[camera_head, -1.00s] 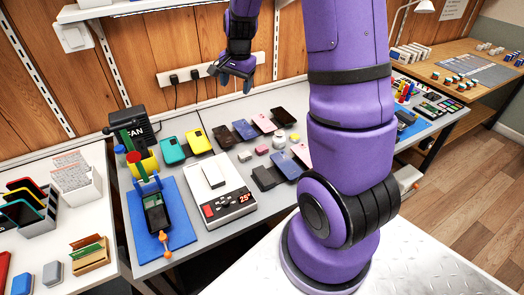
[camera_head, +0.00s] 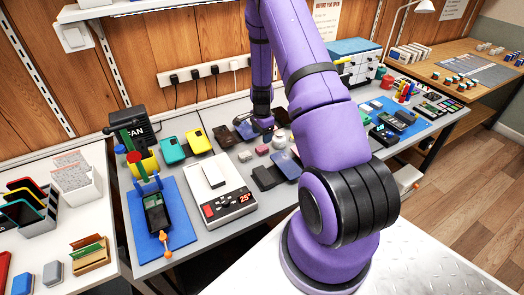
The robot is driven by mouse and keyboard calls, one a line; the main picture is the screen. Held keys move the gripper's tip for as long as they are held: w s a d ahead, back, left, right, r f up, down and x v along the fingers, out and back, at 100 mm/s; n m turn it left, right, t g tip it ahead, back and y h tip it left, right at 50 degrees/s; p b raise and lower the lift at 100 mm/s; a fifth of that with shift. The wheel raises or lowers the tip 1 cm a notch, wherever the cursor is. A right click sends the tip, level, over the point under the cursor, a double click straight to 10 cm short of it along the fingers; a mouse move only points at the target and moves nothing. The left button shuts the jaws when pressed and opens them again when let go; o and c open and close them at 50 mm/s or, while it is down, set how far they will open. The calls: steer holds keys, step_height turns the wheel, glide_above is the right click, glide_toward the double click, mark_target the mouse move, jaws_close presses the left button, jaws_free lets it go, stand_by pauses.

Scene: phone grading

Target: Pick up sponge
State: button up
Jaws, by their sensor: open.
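Several small blocks lie on the grey bench among the phones: a pink block (camera_head: 262,149), a duller pinkish block (camera_head: 245,156) and a pale rounded piece (camera_head: 281,144). Any of them may be the sponge; at this size I cannot tell which. A small yellow piece seen earlier to their right is hidden behind my arm. My gripper (camera_head: 265,126) is low over the back of the phone rows, just behind the small blocks. It is open, and I see nothing held in it.
Dark phones (camera_head: 264,177) lie in front of the blocks. A blue mat (camera_head: 438,104) with devices and a blue-topped drawer box (camera_head: 355,48) are to the right. My arm blocks the middle right.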

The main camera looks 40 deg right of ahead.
mark_target(261, 148)
steer(key=shift+w+f, duration=0.2)
steer(key=shift+f, duration=3.55)
steer(key=shift+c, duration=0.5)
steer(key=c, duration=0.9)
